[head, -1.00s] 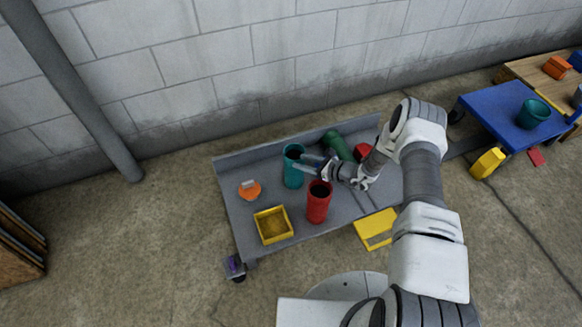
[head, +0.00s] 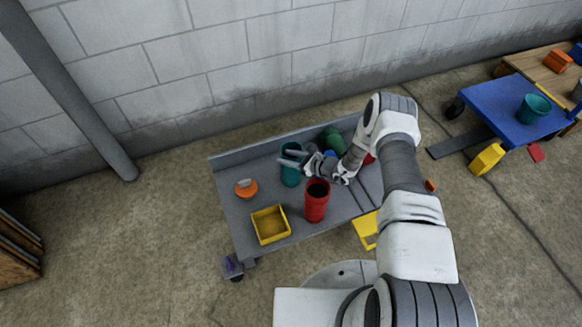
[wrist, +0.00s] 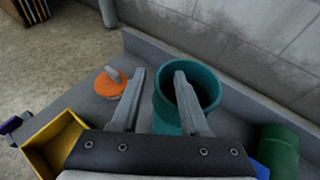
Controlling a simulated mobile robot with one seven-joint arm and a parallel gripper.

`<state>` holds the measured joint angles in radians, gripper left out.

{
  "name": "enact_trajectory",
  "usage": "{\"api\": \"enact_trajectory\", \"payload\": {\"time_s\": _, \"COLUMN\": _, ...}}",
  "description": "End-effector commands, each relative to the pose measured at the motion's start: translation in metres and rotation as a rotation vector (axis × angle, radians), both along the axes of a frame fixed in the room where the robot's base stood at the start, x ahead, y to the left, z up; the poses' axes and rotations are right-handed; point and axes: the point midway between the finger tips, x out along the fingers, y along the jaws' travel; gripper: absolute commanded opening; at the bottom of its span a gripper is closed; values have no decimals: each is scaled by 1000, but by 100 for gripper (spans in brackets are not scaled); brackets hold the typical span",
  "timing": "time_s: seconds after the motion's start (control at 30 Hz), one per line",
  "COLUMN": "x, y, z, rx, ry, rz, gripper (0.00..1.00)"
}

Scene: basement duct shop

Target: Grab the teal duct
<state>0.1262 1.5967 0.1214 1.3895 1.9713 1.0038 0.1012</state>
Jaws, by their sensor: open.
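The teal duct (head: 291,178) stands upright on the grey cart toward its back edge. It is an open-topped tube in the wrist view (wrist: 166,115). My gripper (head: 291,157) is open and empty at the duct's top. In the wrist view, my gripper (wrist: 160,73) has its left finger just left of the duct and its right finger across the duct's mouth. I cannot tell whether the right finger is inside the mouth or above it.
A red cylinder (head: 316,204) stands close in front. A yellow bin (head: 270,226) and an orange round piece (head: 246,189) lie left. A green cylinder (wrist: 278,150) and a blue piece (wrist: 261,170) are right. Another teal vessel (head: 533,108) sits on a blue table (head: 503,99).

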Motion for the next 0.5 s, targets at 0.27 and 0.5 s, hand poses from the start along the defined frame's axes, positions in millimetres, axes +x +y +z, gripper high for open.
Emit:
{"api": "enact_trajectory", "payload": {"time_s": 0.27, "x": 0, "y": 0, "z": 0, "rx": 0, "ry": 0, "rz": 0, "gripper": 0}}
{"api": "enact_trajectory", "payload": {"time_s": 0.5, "x": 0, "y": 0, "z": 0, "rx": -1, "ry": 1, "rz": 1, "gripper": 0}}
